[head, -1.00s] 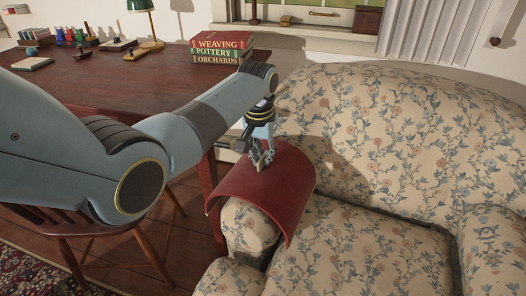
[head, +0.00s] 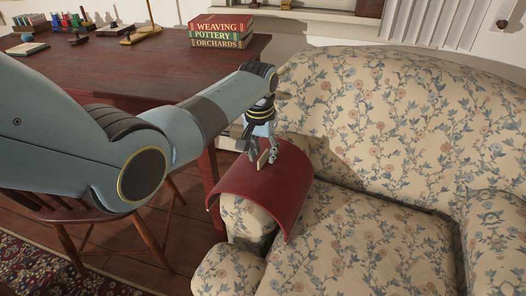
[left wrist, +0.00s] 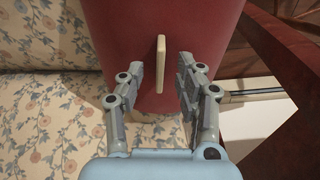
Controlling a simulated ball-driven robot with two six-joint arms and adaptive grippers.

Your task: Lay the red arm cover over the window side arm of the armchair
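The red arm cover (head: 278,190) is a stiff, curved dark red sheet. It lies arched over the left arm (head: 245,222) of the flowered armchair (head: 400,130), the arm beside the desk. The arm's rounded front shows under it. A cream tab (left wrist: 161,65) stands up from the cover's top. My left gripper (head: 262,157) is just above the cover, pointing down. In the left wrist view its fingers are spread on either side of the tab, with gaps, so it is open. My right gripper is not in view.
A dark red wooden desk (head: 120,75) stands left of the armchair with several books (head: 222,31) stacked on it. A wooden chair (head: 150,245) is below my left arm. The window sill (head: 310,15) is behind. The armchair seat (head: 350,240) is clear.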

